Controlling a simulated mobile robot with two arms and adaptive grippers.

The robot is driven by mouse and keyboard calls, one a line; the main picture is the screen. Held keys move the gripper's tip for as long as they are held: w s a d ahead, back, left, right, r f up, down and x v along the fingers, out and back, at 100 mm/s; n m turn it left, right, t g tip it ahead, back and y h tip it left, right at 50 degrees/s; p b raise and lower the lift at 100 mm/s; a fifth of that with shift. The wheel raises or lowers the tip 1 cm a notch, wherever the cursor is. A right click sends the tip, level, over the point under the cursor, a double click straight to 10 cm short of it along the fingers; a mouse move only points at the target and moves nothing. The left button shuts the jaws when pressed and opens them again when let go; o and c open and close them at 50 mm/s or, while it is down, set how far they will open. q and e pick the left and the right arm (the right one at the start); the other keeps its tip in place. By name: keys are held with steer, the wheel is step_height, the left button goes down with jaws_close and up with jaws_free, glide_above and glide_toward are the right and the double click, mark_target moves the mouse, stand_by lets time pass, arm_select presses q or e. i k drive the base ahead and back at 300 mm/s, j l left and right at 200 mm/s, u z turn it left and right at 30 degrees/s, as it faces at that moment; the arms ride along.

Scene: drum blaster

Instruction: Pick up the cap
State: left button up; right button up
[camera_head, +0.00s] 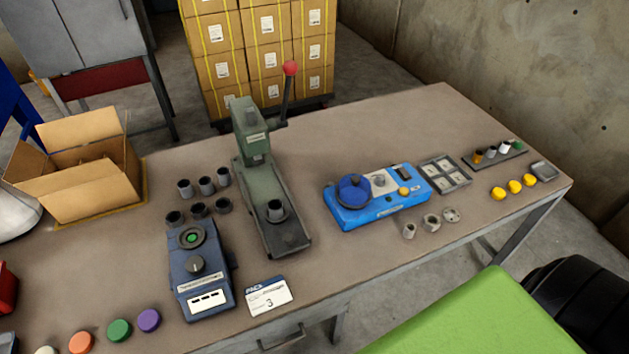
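Several round, cap-like discs lie at the front left of the table: a purple disc (149,320), a green disc (119,331), an orange disc (81,342) and a white one (46,350) cut by the bottom edge. Several yellow round pieces, one of them a yellow piece (514,186), lie at the right end. I cannot tell which of these is the cap. Neither of my grippers shows in the head view.
A green lever press (262,190) stands mid-table with a dark cup on its base. A blue device (198,270) with dark cylinders behind it stands left of it. A bright blue fixture (376,205) is to the right. An open carton (90,175) is at the left.

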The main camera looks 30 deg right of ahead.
mark_target(149, 320)
steer(key=z, duration=0.55)
steer(key=u, duration=1.25)
